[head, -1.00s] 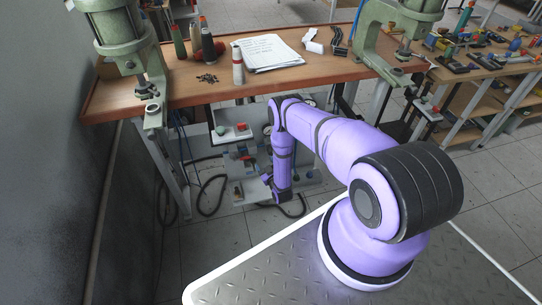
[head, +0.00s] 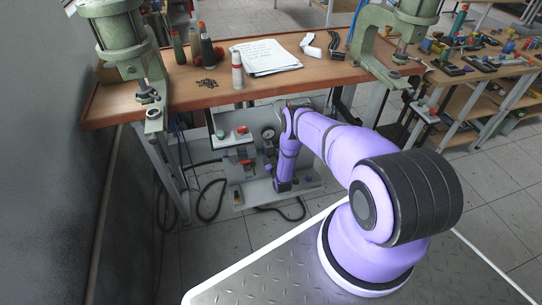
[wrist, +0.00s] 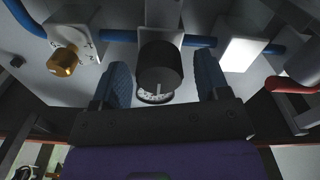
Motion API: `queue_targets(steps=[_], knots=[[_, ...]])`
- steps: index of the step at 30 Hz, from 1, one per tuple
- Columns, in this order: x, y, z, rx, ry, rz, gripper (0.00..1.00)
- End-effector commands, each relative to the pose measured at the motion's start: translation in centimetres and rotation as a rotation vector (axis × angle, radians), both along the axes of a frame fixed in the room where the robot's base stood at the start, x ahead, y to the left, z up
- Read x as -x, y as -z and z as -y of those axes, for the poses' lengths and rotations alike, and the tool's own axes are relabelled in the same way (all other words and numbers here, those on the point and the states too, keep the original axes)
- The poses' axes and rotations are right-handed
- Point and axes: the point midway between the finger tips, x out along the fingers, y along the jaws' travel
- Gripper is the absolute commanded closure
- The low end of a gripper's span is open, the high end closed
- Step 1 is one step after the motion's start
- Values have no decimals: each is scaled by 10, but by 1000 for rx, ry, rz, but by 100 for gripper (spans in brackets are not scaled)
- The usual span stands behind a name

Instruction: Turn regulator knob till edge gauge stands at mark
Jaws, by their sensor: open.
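In the wrist view a black round knob (wrist: 159,66) stands on a pale fitting in a blue pipe line. My gripper (wrist: 163,72) is open, with one blue finger on each side of the knob and a gap at both sides. A white scale with dark marks (wrist: 154,97) shows just below the knob, partly hidden by it; its reading is too small to tell. My fingertips are hidden there behind my arm.
A brass knob (wrist: 64,60) on a marked white block is at the left in the wrist view. A white block (wrist: 243,46) and a red handle (wrist: 290,86) are at the right. The bench (head: 200,93) overhangs the panel; black hoses (head: 211,200) hang below.

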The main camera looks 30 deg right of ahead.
Motion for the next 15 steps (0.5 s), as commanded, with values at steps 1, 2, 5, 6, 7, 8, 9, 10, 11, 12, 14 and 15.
queue_targets(steps=[1,2,5,6,7,8,9,10,11,12,14,15], knots=[[-3,0,1,0,0,1,31],[-5,0,2,0,0,0,31],[-8,0,2,0,0,-1,31],[-8,0,2,0,0,-1,31],[-8,0,2,0,0,-1,31],[-8,0,2,0,0,-1,31],[-8,0,2,0,0,-1,31],[-8,0,2,0,0,-1,31],[-8,0,2,0,0,-1,31],[-8,0,2,0,0,-1,31],[-8,0,2,0,-1,0,43],[-8,0,2,0,0,0,52]])
